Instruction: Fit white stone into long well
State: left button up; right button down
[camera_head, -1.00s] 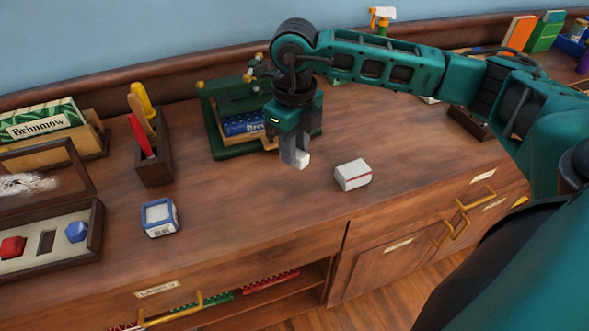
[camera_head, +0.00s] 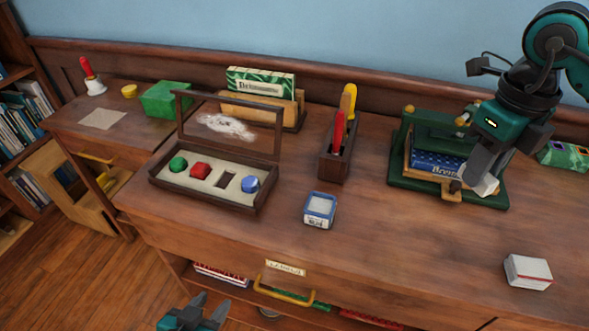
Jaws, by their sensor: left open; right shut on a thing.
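A white stone (camera_head: 487,187) shows at the fingertips of my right gripper (camera_head: 478,181), which is shut on it. The gripper hangs in front of the green press at the right; the fingers partly hide the stone. A wooden display case (camera_head: 212,199) stands open at left centre, its glazed lid (camera_head: 241,128) raised. In its pale bed sit a green stone (camera_head: 178,164), a red stone (camera_head: 200,170) and a blue stone (camera_head: 249,184). An empty dark long well (camera_head: 226,181) lies between red and blue. My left gripper (camera_head: 196,306) is open and empty, low at the bottom edge, in front of the cabinet.
A blue-and-white box (camera_head: 320,210) stands right of the case. Behind are a tool holder (camera_head: 334,164) and a card rack (camera_head: 260,109). The green press (camera_head: 406,181) holds a blue book. A white box (camera_head: 528,272) lies front right.

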aim_at(223, 187)
jog(key=i+j+u, duration=0.2)
jog(key=j, duration=0.3)
jog(key=i+j+u, duration=0.15)
jog(key=j, duration=0.3)
jog(key=i+j+u, duration=0.2)
jog(key=i+j, duration=0.15)
